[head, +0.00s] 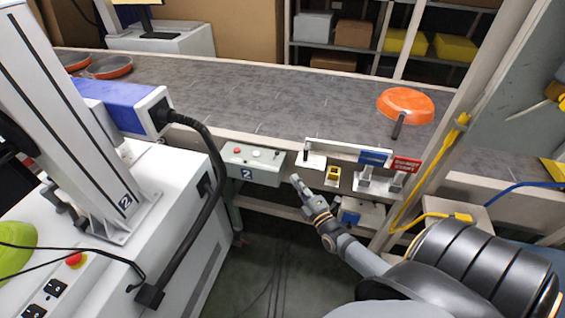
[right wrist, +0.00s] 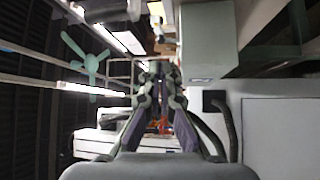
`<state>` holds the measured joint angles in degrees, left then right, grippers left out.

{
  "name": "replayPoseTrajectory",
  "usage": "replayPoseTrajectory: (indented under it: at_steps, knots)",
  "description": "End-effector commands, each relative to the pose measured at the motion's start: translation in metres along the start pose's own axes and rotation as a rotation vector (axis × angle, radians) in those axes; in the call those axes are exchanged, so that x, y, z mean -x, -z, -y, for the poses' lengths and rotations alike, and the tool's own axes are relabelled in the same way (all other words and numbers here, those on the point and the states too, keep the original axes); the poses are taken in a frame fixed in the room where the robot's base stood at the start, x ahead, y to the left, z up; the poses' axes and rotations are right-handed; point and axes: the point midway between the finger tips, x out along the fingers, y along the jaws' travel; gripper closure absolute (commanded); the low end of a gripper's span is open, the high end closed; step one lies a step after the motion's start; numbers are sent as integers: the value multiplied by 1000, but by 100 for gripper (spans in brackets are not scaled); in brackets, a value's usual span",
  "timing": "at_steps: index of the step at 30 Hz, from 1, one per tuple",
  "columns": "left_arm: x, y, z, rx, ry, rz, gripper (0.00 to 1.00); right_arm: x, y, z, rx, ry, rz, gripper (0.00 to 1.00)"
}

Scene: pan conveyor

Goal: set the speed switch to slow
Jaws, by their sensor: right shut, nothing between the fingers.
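My left gripper is not in view.
An orange pan (head: 405,103) lies on the grey conveyor belt (head: 270,98), with more pans at far left. A bracket with blue and red labels (head: 405,164) and a yellow block (head: 333,174) stand right of the box. A black cable (head: 215,160) hangs left of it.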

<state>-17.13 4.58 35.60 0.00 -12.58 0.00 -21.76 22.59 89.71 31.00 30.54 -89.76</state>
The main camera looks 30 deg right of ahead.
Motion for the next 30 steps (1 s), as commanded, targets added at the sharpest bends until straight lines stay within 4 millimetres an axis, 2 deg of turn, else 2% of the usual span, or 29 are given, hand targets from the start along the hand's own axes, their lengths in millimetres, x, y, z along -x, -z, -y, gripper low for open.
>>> replayPoseTrajectory:
  at_steps: [6, 12, 18, 30]
  knots:
    - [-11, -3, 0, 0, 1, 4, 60, -49, 0, 2, 1, -4, 0, 100]
    - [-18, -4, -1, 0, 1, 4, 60, -83, 0, 1, 1, -2, 0, 100]
    - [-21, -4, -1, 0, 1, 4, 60, -98, 0, 1, 0, 1, 0, 100]
    - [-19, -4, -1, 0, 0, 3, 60, -99, 0, 0, 2, 3, 0, 100]
